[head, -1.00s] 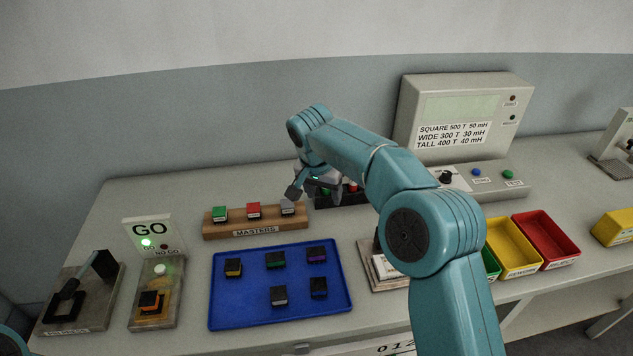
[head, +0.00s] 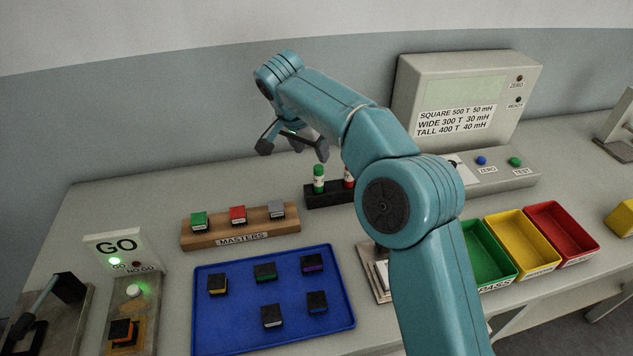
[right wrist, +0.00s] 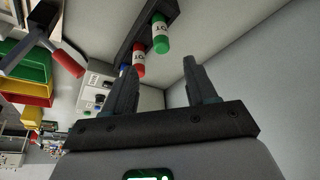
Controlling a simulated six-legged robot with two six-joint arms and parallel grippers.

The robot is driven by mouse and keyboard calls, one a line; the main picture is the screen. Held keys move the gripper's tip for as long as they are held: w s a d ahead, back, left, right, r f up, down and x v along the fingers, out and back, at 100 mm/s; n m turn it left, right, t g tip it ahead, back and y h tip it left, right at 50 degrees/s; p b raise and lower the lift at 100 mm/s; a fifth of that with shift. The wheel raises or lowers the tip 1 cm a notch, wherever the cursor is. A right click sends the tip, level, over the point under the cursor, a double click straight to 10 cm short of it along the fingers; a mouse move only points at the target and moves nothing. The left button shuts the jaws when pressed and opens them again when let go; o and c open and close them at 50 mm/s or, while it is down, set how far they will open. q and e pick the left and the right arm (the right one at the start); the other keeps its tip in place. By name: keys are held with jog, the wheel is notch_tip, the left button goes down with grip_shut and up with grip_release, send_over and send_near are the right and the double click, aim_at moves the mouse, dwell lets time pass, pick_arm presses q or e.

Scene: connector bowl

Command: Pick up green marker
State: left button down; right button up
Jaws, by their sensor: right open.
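The green marker (head: 318,180) stands upright at the left end of a black holder (head: 328,197) behind the blue tray. It also shows in the right wrist view (right wrist: 160,36), ahead of the gap between my fingers and apart from them. A red marker (head: 348,178) stands to its right in the holder, partly hidden by my right arm. The red marker also shows in the right wrist view (right wrist: 138,61). My right gripper (head: 294,151) is open and empty, above and a little left of the green marker. My left gripper is not in view.
A wooden block labelled MASTERS (head: 240,232) stands left of the holder with several connectors on it. The blue tray (head: 202,312) holds several black-topped connectors. A grey meter (head: 465,95) stands at the back right. Green, yellow and red bins (head: 557,234) stand at the right.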

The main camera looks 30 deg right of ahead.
aim_at(320, 174)
jog(key=x, duration=0.7)
jog(key=shift+s+f, duration=0.1)
jog(key=x, duration=0.5)
jog(key=shift+w+f+p, duration=0.1)
jog(key=shift+w+p, duration=0.15)
jog(key=shift+p, duration=0.1)
jog(key=shift+c, duration=0.7)
grip_shut()
